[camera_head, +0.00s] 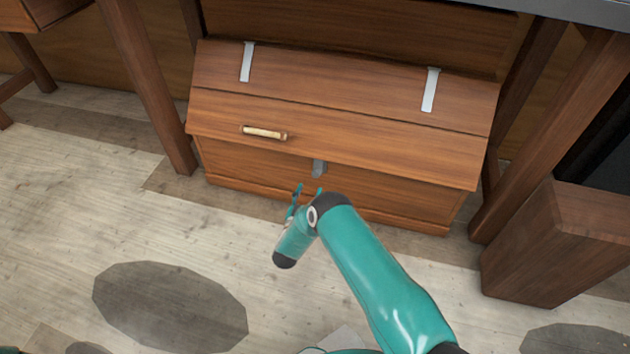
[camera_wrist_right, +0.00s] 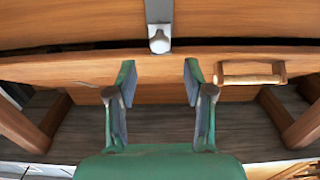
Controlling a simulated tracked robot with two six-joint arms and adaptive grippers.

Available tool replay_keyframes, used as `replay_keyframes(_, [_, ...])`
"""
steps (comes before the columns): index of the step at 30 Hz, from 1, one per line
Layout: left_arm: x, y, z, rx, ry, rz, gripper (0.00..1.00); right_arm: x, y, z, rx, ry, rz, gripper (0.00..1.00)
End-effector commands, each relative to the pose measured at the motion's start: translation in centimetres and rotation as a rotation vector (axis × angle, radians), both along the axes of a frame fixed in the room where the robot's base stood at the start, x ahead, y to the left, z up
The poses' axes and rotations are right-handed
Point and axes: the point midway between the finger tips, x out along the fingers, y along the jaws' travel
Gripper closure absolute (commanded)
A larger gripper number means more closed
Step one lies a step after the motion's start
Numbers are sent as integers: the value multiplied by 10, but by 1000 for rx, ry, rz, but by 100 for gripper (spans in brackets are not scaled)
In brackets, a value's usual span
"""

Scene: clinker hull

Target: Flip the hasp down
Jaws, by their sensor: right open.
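The wooden chest (camera_head: 300,150) stands with its sloping lid (camera_head: 370,150) down. The small grey hasp (camera_head: 319,168) shows at the middle of the chest's front, just below the lid's front edge. In the right wrist view the hasp (camera_wrist_right: 159,38) is a grey metal piece beside a dark seam, straight ahead of the fingers. My right gripper (camera_head: 309,190) is in front of the chest, close to the hasp in the head view. In the right wrist view its two fingers (camera_wrist_right: 160,80) are spread, with nothing between them. My left gripper is out of view.
A pale handle (camera_head: 264,132) is on the lid, left of the hasp. Two light hinge straps (camera_head: 428,90) cross the lid's rear. Wooden legs (camera_head: 148,90) flank the chest, and a wooden block (camera_head: 555,245) stands at right. The floor in front is mostly clear.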

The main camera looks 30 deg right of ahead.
Motion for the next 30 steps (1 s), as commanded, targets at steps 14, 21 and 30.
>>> replay_keyframes(14, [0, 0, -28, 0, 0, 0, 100, 44, -52, -1, 0, 0, 0, 48])
replay_keyframes(21, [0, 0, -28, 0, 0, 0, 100, 45, -54, 0, 0, 1, 0, 48])
replay_keyframes(30, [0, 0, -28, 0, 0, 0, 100, 45, -54, 0, 1, 1, 0, 85])
